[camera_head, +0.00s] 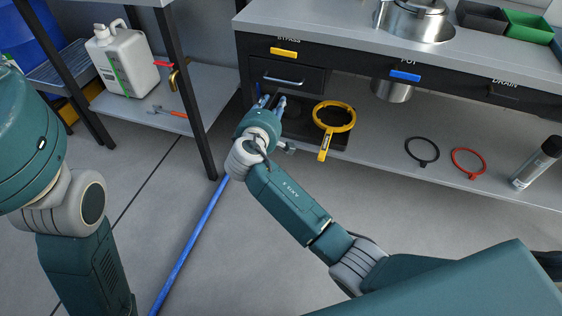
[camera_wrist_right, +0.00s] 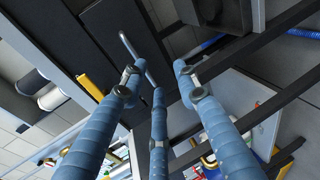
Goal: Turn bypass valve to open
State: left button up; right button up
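The bypass valve's yellow handle (camera_head: 284,52) lies level across the dark panel under the label "BYPASS", partly cut by the counter edge, in the head view. A yellow bar (camera_wrist_right: 90,85), probably the same handle, shows at the left of the right wrist view. My right gripper (camera_head: 270,103) is below and slightly left of the handle, apart from it, near the drawer front. In the right wrist view its blue fingers (camera_wrist_right: 158,80) are spread with nothing between them. My left gripper is out of view; only part of the left arm shows.
A drawer handle (camera_head: 283,80) sits under the valve. A blue pot handle (camera_head: 405,76) and dark drain handle (camera_head: 503,92) are to the right. The lower shelf (camera_head: 385,125) holds a yellow ring tool (camera_head: 351,118), black ring (camera_head: 422,151) and red ring (camera_head: 468,162).

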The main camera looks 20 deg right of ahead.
jog(key=s+f+g+y+p, duration=0.1)
jog(key=s+f+g+p, duration=0.1)
jog(key=f, duration=0.6)
jog(key=s+f+g+y+p, duration=0.2)
jog(key=s+f+p, duration=0.3)
jog(key=f, duration=0.4)
jog(key=shift+s+f+m+y, duration=0.25)
jog(key=shift+s+m+y, duration=0.05)
jog(key=shift+s, duration=0.55)
